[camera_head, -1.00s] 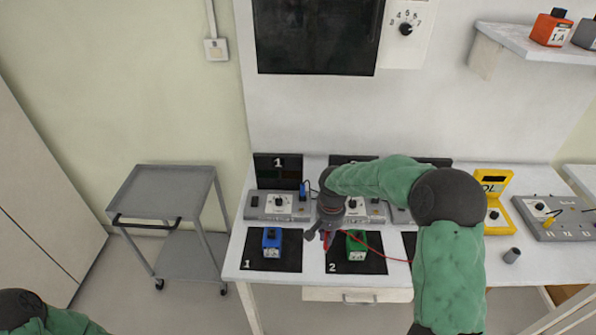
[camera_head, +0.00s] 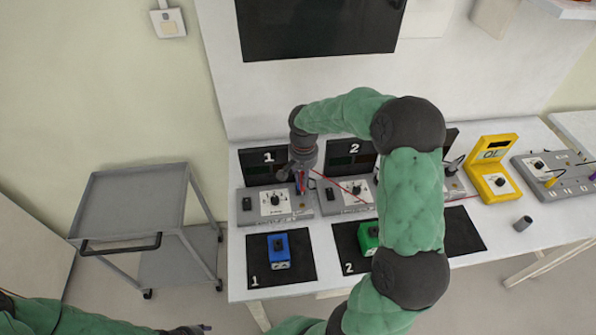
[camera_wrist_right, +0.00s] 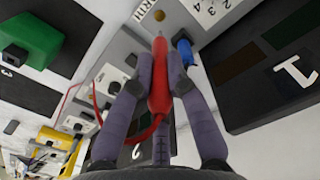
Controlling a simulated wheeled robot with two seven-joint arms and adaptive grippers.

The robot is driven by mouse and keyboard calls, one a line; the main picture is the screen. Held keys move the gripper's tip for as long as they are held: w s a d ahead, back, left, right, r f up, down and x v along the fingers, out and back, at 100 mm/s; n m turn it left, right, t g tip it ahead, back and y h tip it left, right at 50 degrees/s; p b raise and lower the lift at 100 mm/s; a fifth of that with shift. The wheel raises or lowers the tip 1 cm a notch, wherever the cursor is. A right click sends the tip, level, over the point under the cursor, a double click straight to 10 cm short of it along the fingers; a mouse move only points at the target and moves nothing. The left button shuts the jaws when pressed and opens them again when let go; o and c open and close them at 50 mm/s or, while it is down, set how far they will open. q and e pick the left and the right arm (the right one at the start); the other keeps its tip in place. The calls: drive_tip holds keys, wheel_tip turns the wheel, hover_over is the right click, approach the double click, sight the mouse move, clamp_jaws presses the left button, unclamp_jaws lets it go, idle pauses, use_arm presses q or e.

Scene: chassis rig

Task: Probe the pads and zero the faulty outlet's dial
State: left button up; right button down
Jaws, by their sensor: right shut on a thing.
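My right gripper (camera_head: 299,172) is shut on a red probe (camera_wrist_right: 159,80), whose red lead runs off toward the yellow meter (camera_head: 493,168). In the right wrist view the probe's tip points at the grey station 1 unit, close to a round brass pad (camera_wrist_right: 159,18); whether they touch I cannot tell. The station 1 unit (camera_head: 243,217) has a dial (camera_head: 274,199) and a black switch. The station 2 unit (camera_head: 330,207) stands beside it, partly behind my arm. A blue plug (camera_wrist_right: 184,50) shows next to the probe. My left gripper (camera_head: 190,330) is at the bottom edge, its jaws unclear.
A blue block (camera_head: 279,251) lies on mat 1 and a green block (camera_head: 368,237) on mat 2. A grey cart (camera_head: 130,195) stands left of the table.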

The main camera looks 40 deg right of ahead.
sight(302, 190)
drive_tip(key=shift+f+b, duration=1.75)
drive_tip(key=shift+f, duration=1.1)
drive_tip(key=shift+f+b, duration=0.4)
drive_tip(key=shift+f, duration=0.15)
drive_tip(key=shift+r+p, duration=2.35)
drive_tip(key=shift+r, duration=1.25)
drive_tip(key=shift+f, duration=0.1)
